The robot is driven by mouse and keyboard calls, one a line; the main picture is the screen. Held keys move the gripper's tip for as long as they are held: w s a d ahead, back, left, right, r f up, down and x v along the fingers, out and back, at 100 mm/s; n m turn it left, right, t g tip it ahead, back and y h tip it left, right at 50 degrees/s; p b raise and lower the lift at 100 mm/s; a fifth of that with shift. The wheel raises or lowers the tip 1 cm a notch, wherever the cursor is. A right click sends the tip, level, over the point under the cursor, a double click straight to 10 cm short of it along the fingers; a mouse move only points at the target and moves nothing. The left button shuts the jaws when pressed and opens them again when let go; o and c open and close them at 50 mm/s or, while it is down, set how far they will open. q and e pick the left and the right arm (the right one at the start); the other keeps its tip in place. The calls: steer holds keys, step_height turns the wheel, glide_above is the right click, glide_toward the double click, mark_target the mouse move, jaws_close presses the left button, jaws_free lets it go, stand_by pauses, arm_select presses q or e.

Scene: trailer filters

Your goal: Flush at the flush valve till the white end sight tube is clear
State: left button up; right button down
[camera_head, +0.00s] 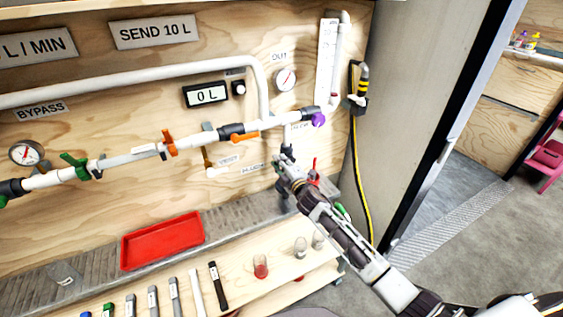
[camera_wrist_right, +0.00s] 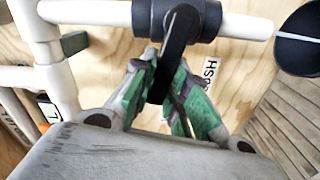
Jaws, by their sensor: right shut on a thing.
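My right gripper (camera_head: 284,168) reaches up from the lower right to the pipework below the purple-ended pipe. In the right wrist view its green fingertips (camera_wrist_right: 166,95) are shut on the black lever handle (camera_wrist_right: 182,35) of a valve on a white pipe (camera_wrist_right: 90,12). A label partly reading FLUSH (camera_wrist_right: 211,82) is on the wood beside it; a small label also shows in the head view (camera_head: 254,167). A white upright tube (camera_head: 339,62) stands by a scale board (camera_head: 326,55) at the right; I cannot tell how clear it is. My left gripper is out of view.
The display (camera_head: 207,95) reads 0 L. Orange (camera_head: 170,143) and green (camera_head: 75,165) valve handles sit on the main pipe. A red tray (camera_head: 162,240) and a shelf with tools and small cups (camera_head: 261,266) lie below. A doorway is at the right.

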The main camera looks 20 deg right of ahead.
steer(key=shift+a+f+n+b, duration=0.1)
steer(key=shift+f+n+b, duration=0.4)
steer(key=shift+n, duration=0.7)
steer(key=shift+f, duration=0.2)
steer(key=c, duration=1.4)
jaws_free()
steer(key=shift+s, duration=0.2)
steer(key=shift+s+d, duration=0.4)
steer(key=shift+s, duration=1.5)
steer(key=shift+s+d, duration=0.35)
steer(key=shift+s, duration=1.55)
steer(key=shift+s+d, duration=0.4)
steer(key=shift+s, duration=1.5)
steer(key=shift+m, duration=0.4)
